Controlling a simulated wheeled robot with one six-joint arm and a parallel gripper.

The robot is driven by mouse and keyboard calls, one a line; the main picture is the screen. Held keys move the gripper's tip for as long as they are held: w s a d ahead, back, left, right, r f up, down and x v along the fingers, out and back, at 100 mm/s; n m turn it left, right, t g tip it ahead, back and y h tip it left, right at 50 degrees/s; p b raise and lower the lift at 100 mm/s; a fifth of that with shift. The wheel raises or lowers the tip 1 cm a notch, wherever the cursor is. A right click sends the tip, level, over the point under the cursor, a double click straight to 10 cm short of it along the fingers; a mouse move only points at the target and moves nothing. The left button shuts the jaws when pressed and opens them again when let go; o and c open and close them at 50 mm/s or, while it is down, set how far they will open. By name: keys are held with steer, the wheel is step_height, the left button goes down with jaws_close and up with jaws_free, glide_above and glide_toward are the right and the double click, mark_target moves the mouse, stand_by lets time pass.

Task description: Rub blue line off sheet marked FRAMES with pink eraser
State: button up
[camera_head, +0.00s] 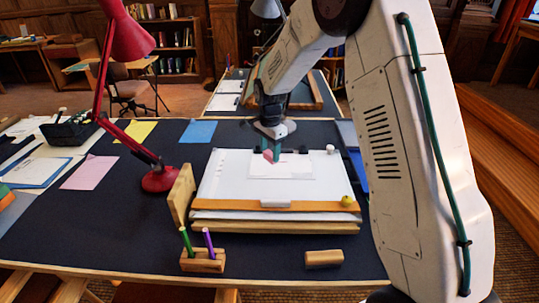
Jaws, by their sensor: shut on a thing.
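My gripper (269,151) is above the drafting board, pointing down, shut on the pink eraser (269,156). The fingers hide part of the eraser. A small white sheet (292,171) lies below it on a larger white sheet (222,180), which covers the tilted drafting board (225,203). The eraser appears over the upper left part of the small sheet; I cannot tell whether it touches. No blue line can be made out, and no FRAMES marking is readable at this size.
A red lamp (158,179) stands left of the board, beside an upright wooden panel (181,195). A pen holder (203,262) and wooden block (323,259) lie in front. A yellow ball-like thing (346,201) sits at the board's lower right. The dark table's left front is clear.

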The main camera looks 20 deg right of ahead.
steer(key=shift+r, duration=1.45)
